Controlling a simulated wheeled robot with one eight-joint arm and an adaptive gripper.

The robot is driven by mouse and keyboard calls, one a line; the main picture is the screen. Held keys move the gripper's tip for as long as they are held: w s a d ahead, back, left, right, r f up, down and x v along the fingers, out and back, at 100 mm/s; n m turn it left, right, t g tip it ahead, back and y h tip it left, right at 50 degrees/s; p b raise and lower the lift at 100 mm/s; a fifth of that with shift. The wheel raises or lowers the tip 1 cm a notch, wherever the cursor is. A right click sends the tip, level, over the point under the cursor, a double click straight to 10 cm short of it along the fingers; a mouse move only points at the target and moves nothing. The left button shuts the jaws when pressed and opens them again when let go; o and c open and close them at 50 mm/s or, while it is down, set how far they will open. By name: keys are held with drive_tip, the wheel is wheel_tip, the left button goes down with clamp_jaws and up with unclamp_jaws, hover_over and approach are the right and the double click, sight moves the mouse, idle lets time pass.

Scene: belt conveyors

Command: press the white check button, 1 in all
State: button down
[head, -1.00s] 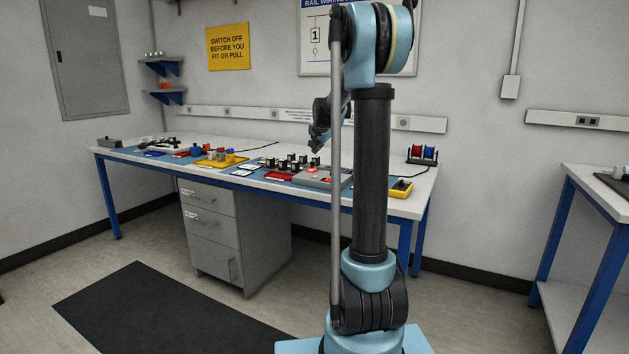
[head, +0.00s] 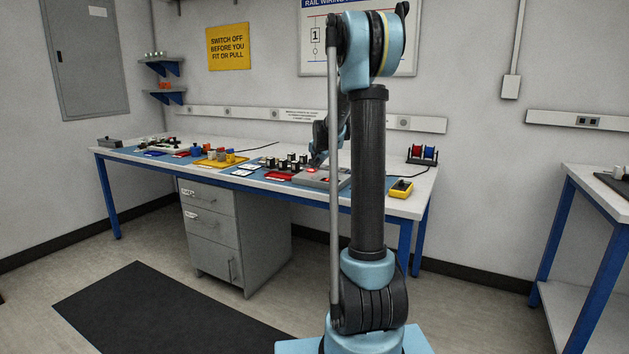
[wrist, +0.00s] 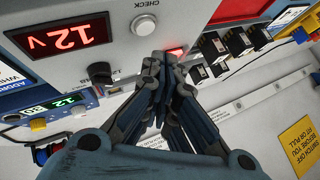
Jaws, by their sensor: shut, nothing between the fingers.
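The white check button (wrist: 144,25) is a round pale knob on the grey panel (wrist: 185,12), beside the word CHECK in the wrist view. My gripper (wrist: 158,58) is shut and empty. Its fingertips show just below the button in the picture, near a red lit window (wrist: 175,52); I cannot tell whether they touch the panel. In the head view my gripper (head: 317,160) is low over the grey box (head: 312,180) on the bench, partly behind my arm. The button cannot be made out there.
A red 12 V display (wrist: 62,36) and a black knob (wrist: 100,72) are on the panel. Black modules (wrist: 238,42) stand close to the fingers on the right. A yellow meter (head: 401,189) lies on the bench (head: 420,175) right of the box.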

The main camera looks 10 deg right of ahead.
drive_tip(key=shift+f, duration=0.8)
drive_tip(key=shift+s+f, duration=0.1)
drive_tip(key=shift+f, duration=0.6)
idle(1.7)
drive_tip(key=shift+r, duration=0.8)
drive_tip(key=shift+r, duration=2.5)
